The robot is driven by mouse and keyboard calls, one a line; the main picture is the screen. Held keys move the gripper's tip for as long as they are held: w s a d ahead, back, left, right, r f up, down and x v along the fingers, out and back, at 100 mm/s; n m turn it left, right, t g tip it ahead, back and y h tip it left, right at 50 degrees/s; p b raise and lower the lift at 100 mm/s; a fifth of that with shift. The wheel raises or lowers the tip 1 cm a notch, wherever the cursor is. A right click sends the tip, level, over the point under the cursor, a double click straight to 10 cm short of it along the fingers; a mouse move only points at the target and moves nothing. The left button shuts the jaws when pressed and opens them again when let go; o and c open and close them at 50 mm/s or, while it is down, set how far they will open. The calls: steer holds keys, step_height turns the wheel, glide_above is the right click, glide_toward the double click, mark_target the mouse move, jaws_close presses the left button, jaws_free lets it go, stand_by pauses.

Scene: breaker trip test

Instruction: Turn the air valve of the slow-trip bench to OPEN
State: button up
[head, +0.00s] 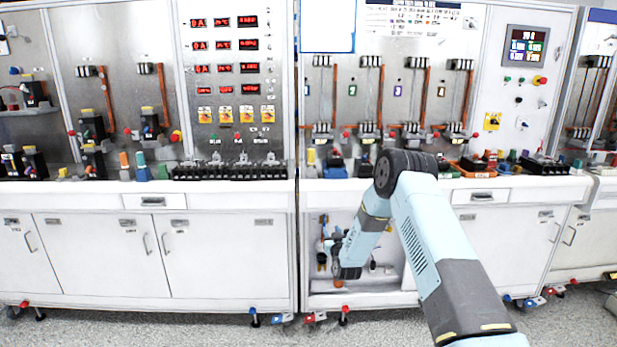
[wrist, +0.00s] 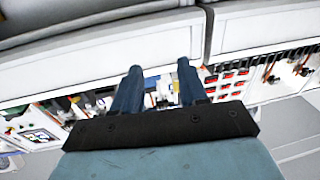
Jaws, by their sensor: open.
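The right-hand bench has an open lower compartment (head: 383,283) in the head view. Small fittings with dark, brass and orange parts (head: 322,257) stand at its left side; I cannot tell for sure which of them is the air valve or how its handle is turned. My arm reaches down in front of this opening. My gripper is small and dark there, beside the fittings; contact cannot be told. In the wrist view my gripper (wrist: 158,72) shows two dark blue fingers spread apart with nothing clearly held between them. The valve is not recognisable in that view.
A white cabinet with closed doors (head: 105,255) stands left of the opening, and a closed door (head: 505,240) lies right. The worktop above carries an orange tray (head: 472,167) and terminal blocks (head: 228,172). Blue and red feet (head: 316,318) stick out at floor level.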

steer(key=s+d+r+g, duration=0.1)
steer(key=s+r+g, duration=0.1)
steer(key=r, duration=0.7)
steer(key=s+d+r+g, duration=0.1)
steer(key=d+r, duration=0.1)
steer(key=r, duration=0.7)
steer(key=s+d+r+g+h, duration=0.1)
steer(key=s+d+r+g, duration=0.1)
steer(key=s+r, duration=0.5)
steer(key=s+d+r+g+h, duration=0.1)
steer(key=s+d+r, duration=0.2)
steer(key=s+r, duration=0.4)
steer(key=s+d+r+m+g, duration=0.1)
steer(key=s+d+r+g, duration=0.15)
steer(key=s, duration=0.85)
steer(key=s+d+r+g, duration=0.15)
steer(key=s+r, duration=0.25)
steer(key=s, duration=0.6)
steer(key=s+d+f+g, duration=0.1)
steer(key=s, duration=1)
steer(key=s+d+f+m+g+h, duration=0.1)
steer(key=s+g, duration=0.1)
steer(key=s, duration=1)
steer(key=shift+d+m, duration=0.2)
steer(key=shift+m, duration=0.1)
